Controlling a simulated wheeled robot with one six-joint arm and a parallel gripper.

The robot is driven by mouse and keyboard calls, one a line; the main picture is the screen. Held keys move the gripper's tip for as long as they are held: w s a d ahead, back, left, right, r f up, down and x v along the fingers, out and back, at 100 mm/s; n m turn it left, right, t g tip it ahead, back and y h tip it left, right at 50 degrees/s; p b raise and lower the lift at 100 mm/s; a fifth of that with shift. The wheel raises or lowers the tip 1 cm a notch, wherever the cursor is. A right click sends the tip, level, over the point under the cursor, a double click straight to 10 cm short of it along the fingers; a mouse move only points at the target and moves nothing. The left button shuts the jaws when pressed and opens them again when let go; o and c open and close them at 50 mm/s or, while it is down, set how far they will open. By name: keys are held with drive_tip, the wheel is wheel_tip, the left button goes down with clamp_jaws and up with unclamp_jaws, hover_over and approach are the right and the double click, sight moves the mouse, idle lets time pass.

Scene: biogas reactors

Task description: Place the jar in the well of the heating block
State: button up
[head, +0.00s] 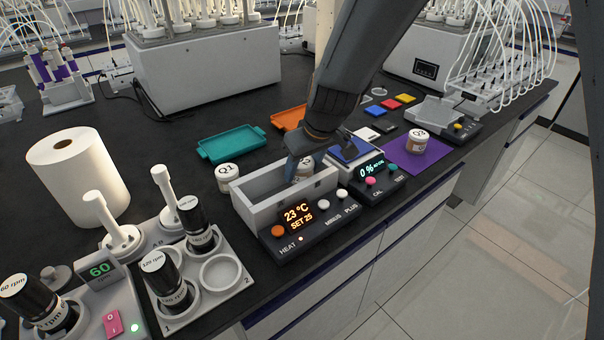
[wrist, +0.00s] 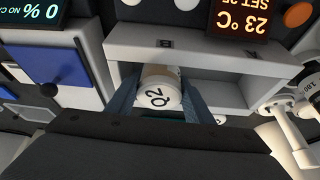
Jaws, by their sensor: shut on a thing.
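The heating block (head: 285,210) is a pale open trough with a dark front panel reading 23 °C, SET 25. In the wrist view the heating block (wrist: 205,50) carries the letters B and A on its rim. My gripper (head: 300,163) is at the trough's right end in the head view. Its fingers, seen in the wrist view (wrist: 158,100), are shut on the white-lidded jar Q2 (wrist: 158,92), one on each side. The jar (head: 305,167) is at the B side, lid towards the wrist camera. I cannot tell whether its base touches the well floor.
Jar Q1 (head: 228,175) stands left of the block. Another jar (head: 417,141) stands on a purple mat (head: 440,158). A teal tray (head: 231,143) lies behind; a bottle rack (head: 205,270) is at front left.

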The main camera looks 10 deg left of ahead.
drive_tip(key=shift+f, duration=1.05)
drive_tip(key=shift+f+b, duration=0.2)
drive_tip(key=shift+b, duration=0.1)
drive_tip(key=o, duration=0.9)
drive_tip(key=shift+c, duration=0.2)
drive_tip(key=shift+r, duration=0.15)
drive_tip(key=shift+r, duration=0.25)
drive_tip(key=v, duration=1.1)
drive_tip(key=shift+s+r+b, duration=0.15)
drive_tip(key=shift+r+b, duration=0.15)
drive_tip(key=shift+b, duration=0.1)
drive_tip(key=shift+d, duration=0.15)
